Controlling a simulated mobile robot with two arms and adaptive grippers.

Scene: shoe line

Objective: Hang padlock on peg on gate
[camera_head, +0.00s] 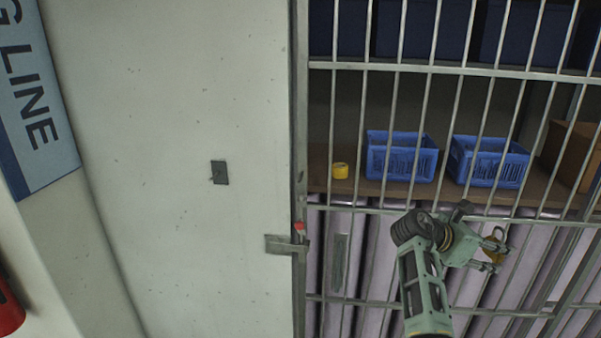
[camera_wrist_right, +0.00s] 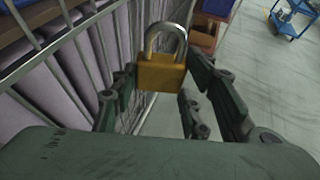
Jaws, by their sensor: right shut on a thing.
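A brass padlock (camera_wrist_right: 161,73) with a silver shackle is held in my right gripper (camera_wrist_right: 161,80), its shackle pointing up in the right wrist view. In the head view my right gripper (camera_head: 492,250) is in front of the barred gate (camera_head: 431,68), at the lower right, and the padlock (camera_head: 496,240) shows partly between its fingers. A small dark plate with a peg (camera_head: 220,173) is on the pale wall panel left of the gate. A metal latch (camera_head: 285,244) with a red piece (camera_head: 299,227) sits at the gate's left edge. My left gripper is not in view.
Behind the bars, a shelf holds two blue crates (camera_head: 400,158) (camera_head: 488,163), a yellow roll (camera_head: 340,170) and a brown box (camera_head: 571,150). A blue cart (camera_wrist_right: 297,18) stands far off on open floor.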

